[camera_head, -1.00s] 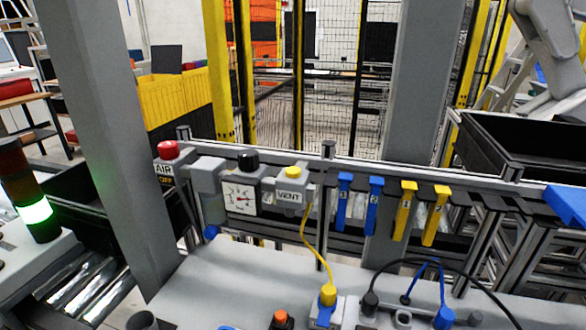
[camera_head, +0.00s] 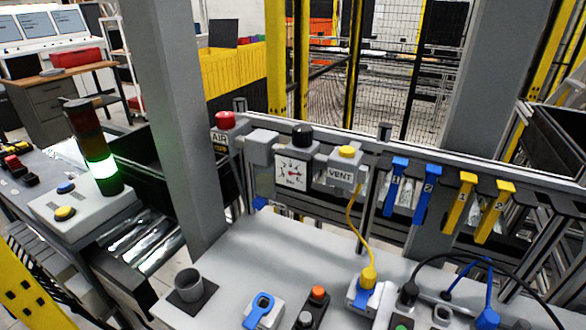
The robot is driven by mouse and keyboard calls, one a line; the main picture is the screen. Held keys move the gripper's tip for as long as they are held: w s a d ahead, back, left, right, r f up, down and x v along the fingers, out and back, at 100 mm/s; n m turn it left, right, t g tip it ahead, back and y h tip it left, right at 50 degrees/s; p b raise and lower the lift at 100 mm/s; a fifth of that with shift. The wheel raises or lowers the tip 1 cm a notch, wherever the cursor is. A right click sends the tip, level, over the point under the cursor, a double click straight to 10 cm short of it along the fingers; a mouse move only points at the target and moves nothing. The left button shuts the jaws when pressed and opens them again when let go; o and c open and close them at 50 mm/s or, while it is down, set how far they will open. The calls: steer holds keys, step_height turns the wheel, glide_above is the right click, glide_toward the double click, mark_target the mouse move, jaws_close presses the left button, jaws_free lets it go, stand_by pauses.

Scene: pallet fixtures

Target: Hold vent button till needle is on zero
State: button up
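The vent button (camera_head: 347,152) is a yellow cap on a grey block labelled VENT, mounted on the rail behind the grey bench. Just left of it is the square white gauge (camera_head: 291,171) with a dark-topped grey knob (camera_head: 302,136) beside it. The gauge has a dark scale and a red needle; the exact reading is too small to tell. A yellow hose runs from the vent block down to a yellow connector (camera_head: 368,278) on the bench. Nothing touches the vent button. My gripper is not in view.
A red knob (camera_head: 225,120) sits on a block labelled AIR. Blue tags (camera_head: 427,187) and yellow tags (camera_head: 460,203) hang right of the vent. The bench (camera_head: 240,262) carries a grey cup (camera_head: 189,285). A grey post (camera_head: 180,120) rises left; a stack light (camera_head: 102,167) glows green.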

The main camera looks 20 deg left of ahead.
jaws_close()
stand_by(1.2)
